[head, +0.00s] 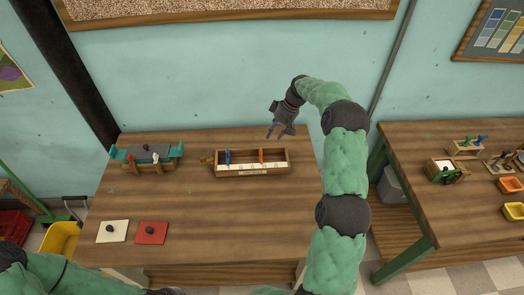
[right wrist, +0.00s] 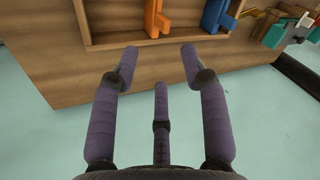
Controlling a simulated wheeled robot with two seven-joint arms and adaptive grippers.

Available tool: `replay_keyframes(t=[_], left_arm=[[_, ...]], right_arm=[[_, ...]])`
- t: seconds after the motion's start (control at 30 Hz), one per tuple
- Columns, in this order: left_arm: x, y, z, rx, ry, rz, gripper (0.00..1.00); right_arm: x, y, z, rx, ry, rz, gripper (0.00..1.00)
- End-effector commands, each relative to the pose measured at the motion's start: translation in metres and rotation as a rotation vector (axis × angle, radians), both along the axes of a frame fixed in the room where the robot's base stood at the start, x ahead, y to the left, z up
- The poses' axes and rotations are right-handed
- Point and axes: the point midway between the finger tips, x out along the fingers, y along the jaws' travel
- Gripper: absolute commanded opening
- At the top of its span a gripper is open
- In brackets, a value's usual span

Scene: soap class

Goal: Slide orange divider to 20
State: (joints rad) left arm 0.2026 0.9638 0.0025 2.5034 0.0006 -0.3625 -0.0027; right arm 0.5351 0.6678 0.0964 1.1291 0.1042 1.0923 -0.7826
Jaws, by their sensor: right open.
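A long wooden soap mould box (head: 250,173) stands near the back middle of the table, with a pale scale strip along its front wall. An orange divider (head: 261,156) stands upright in it, right of centre. A blue divider (head: 228,157) stands nearer its left end. In the right wrist view the orange divider (right wrist: 155,18) and blue divider (right wrist: 215,14) show at the top, beyond my fingertips. My right gripper (head: 273,132) is open and empty, above and behind the box's right half, apart from it. The scale numbers are too small to read. My left gripper is not seen.
A teal-handled wooden stand (head: 147,167) is at the table's left. A cream plate (head: 112,231) and a red plate (head: 151,232), each with a dark knob, lie at the front left. The table's right front is clear. A second table (head: 450,213) stands to the right.

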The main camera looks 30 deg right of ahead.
Motion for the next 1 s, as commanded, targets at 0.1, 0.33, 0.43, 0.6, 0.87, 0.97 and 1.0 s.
replay_keyframes(t=[0.1, 0.33, 0.43, 0.6, 0.87, 0.97, 1.0], left_arm=[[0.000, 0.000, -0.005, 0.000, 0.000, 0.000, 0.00], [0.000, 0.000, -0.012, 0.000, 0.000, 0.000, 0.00], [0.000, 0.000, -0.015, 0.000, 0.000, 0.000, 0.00], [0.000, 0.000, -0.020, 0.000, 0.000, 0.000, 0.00], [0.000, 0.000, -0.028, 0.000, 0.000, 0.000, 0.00], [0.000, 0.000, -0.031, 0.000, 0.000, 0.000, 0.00], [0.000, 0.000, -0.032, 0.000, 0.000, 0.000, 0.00]], right_arm=[[0.001, 0.001, -0.002, 0.033, 0.061, -0.166, 0.45], [0.002, 0.003, -0.003, 0.098, 0.182, -0.499, 0.45], [0.002, 0.003, -0.003, 0.127, 0.234, -0.645, 0.45], [0.003, 0.004, -0.004, 0.176, 0.323, -0.892, 0.45], [0.004, 0.005, -0.006, 0.250, 0.461, -1.270, 0.45], [0.004, 0.006, -0.006, 0.279, 0.514, -1.416, 0.45], [0.004, 0.006, -0.006, 0.291, 0.535, -1.474, 0.45]])
